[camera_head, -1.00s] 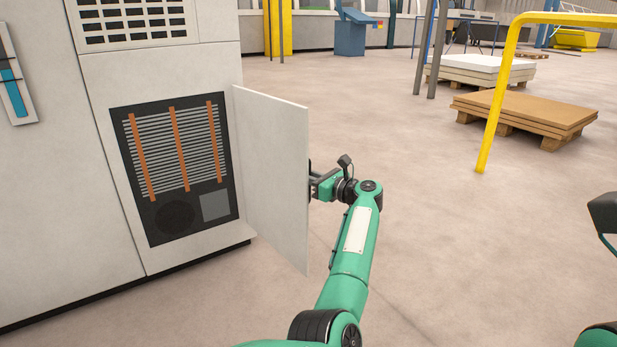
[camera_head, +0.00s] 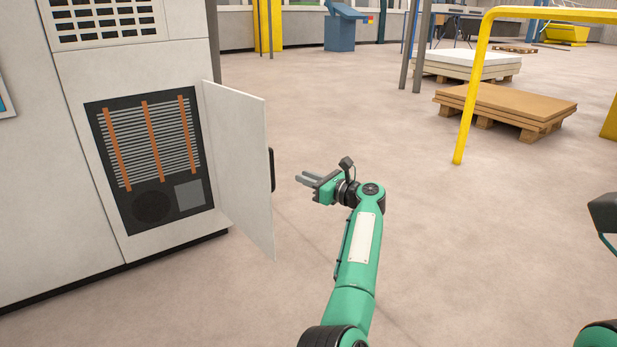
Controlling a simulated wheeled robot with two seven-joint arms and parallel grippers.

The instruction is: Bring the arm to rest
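My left gripper (camera_head: 308,181) is in the middle of the head view, pointing left toward the open cabinet door. Its two grey fingers are apart with nothing between them, and floor shows between them and the door. The white door (camera_head: 237,165) stands swung out from the machine, with a dark handle (camera_head: 271,169) on its outer edge. The handle is clear of the gripper. My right gripper is not clearly visible; only parts of the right arm show at the right edge.
The machine cabinet (camera_head: 75,220) fills the left side, its opening showing a dark panel (camera_head: 150,160) with orange bars. A yellow rail (camera_head: 470,105) stands at the right, before a pallet with brown sheets (camera_head: 510,105). The floor around my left arm is free.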

